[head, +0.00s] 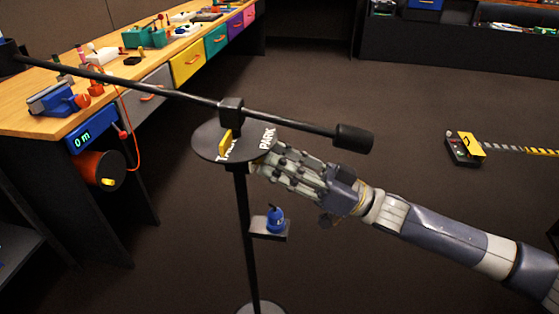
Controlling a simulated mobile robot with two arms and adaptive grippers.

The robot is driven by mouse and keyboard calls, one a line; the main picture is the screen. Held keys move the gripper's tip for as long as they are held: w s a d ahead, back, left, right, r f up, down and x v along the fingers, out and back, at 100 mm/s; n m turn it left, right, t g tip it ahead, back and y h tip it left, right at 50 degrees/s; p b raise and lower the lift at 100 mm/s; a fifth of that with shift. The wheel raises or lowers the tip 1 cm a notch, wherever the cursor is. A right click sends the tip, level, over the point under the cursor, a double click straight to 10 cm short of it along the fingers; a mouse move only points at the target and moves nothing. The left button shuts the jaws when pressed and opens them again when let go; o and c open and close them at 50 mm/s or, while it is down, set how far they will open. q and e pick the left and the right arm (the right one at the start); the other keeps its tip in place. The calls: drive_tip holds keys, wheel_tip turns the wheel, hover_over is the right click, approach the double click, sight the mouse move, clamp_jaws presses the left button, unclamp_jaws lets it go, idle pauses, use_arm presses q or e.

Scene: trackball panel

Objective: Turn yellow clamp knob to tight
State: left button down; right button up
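The yellow clamp knob (226,141) is a small upright bar on a round black disc (203,146) at the top of a dark stand. White lettering on the disc reads PARK at the right; another word, starting with T, lies at the front, just below the knob and partly unreadable. My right gripper (262,167) comes in from the right, its fingers at the disc's right edge, below PARK and apart from the knob. Whether the fingers are open or shut is unclear; the disc may hide their tips. My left gripper is not in view.
A long black rod (170,91) with a thick end (353,138) crosses above the disc. A blue item (275,219) sits on a small shelf on the stand. A wooden workbench (30,88) is at left. A yellow-and-black device (465,146) lies on open floor at right.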

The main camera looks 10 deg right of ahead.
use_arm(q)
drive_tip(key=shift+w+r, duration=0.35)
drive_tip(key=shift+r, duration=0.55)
use_arm(e)
drive_tip(key=n+g, duration=0.1)
drive_tip(key=n, duration=0.2)
drive_tip(key=n+g+y, duration=0.1)
drive_tip(key=n+g, duration=0.1)
drive_tip(key=n, duration=0.1)
drive_tip(key=shift+w, duration=0.15)
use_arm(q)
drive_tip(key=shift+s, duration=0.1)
use_arm(e)
drive_tip(key=o, duration=1.1)
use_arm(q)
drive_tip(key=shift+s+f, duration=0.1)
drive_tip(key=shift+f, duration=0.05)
use_arm(e)
drive_tip(key=shift+d, duration=0.1)
drive_tip(key=v, duration=1.2)
drive_tip(key=shift+w, duration=0.15)
